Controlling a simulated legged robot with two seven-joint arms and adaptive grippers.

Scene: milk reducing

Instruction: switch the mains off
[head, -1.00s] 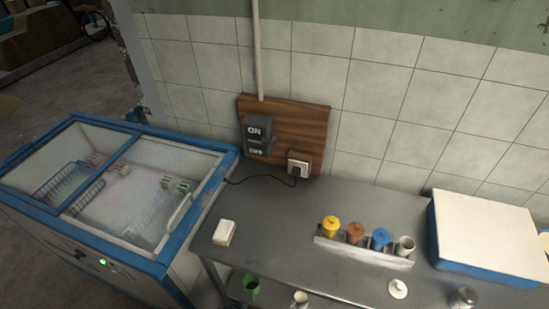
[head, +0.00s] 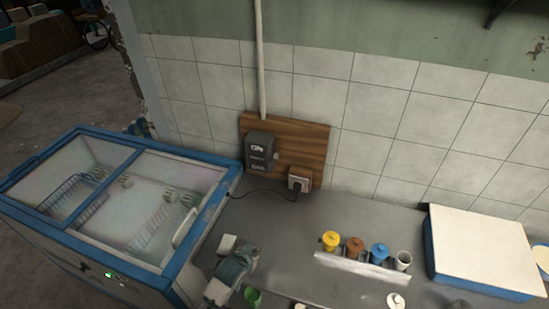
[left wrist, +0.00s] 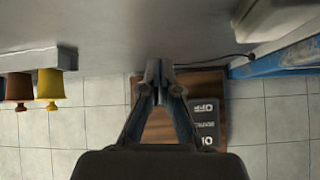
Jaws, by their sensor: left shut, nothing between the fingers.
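The grey mains switch box (head: 259,150), marked ON above and OFF below, is fixed to a wooden board (head: 305,140) on the tiled wall. Its lever position is too small to tell. It also shows, upside down, in the left wrist view (left wrist: 205,122), right of my fingers. My left gripper (head: 245,250) is over the left end of the grey counter, below and in front of the box and apart from it. In the left wrist view its fingertips (left wrist: 159,70) are together and empty, overlapping the board in the picture. My right gripper is not in view.
A white socket (head: 299,183) with a black plug and cable sits at the board's lower right. A blue-rimmed freezer (head: 205,228) stands left. Coloured jars (head: 355,247) and a blue-and-white box (head: 480,245) stand right.

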